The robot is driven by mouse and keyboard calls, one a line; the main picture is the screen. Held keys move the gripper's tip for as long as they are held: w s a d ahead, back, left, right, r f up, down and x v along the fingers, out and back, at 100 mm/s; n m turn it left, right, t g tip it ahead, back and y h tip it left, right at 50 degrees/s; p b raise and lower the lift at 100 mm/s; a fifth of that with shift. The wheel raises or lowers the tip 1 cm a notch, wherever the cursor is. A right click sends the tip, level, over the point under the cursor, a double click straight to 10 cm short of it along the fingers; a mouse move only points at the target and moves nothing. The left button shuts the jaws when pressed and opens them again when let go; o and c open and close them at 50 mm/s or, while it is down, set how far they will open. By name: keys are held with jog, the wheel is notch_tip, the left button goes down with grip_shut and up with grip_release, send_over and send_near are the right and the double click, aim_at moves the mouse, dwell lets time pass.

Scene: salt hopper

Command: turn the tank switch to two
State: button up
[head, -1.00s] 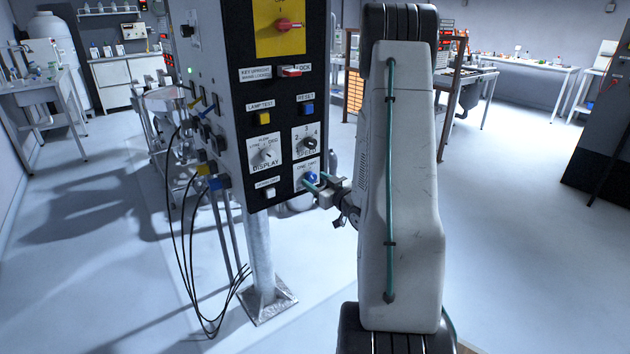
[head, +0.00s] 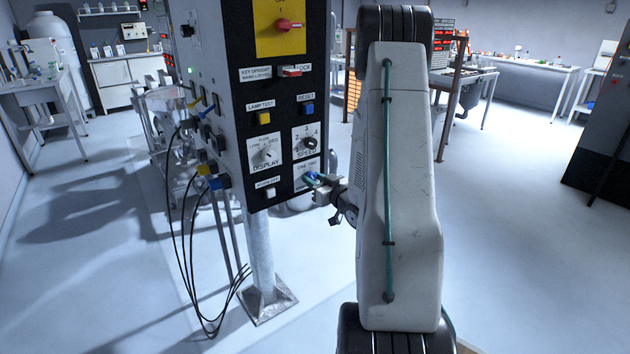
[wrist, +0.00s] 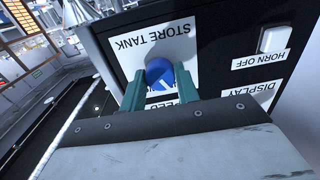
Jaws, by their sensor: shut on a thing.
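The tank switch is a round blue knob (wrist: 160,72) with a white mark, on a white plate reading STORE TANK (wrist: 152,45), upside down in the wrist view. In the head view the knob (head: 311,177) is small and partly hidden at the lower right of the black panel. My gripper (wrist: 161,84) has its two teal fingers shut on the knob, one on each side. In the head view my gripper (head: 311,181) reaches the panel from the right. The position numbers around the knob are not readable.
Close by on the panel (head: 270,140) are a speed knob (head: 310,142), a display knob (head: 267,155) and a white HORN OFF button (head: 270,192). Black cables (head: 190,290) hang at the panel's left. The floor to the right is open.

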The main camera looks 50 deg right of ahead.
jog(key=m, duration=0.5)
jog(key=shift+m, duration=0.3)
jog(key=m, duration=0.5)
jog(key=shift+m, duration=0.4)
jog(key=o, duration=1)
jog(key=shift+c, duration=0.2)
jog(key=v, duration=0.8)
jog(key=shift+f, duration=0.15)
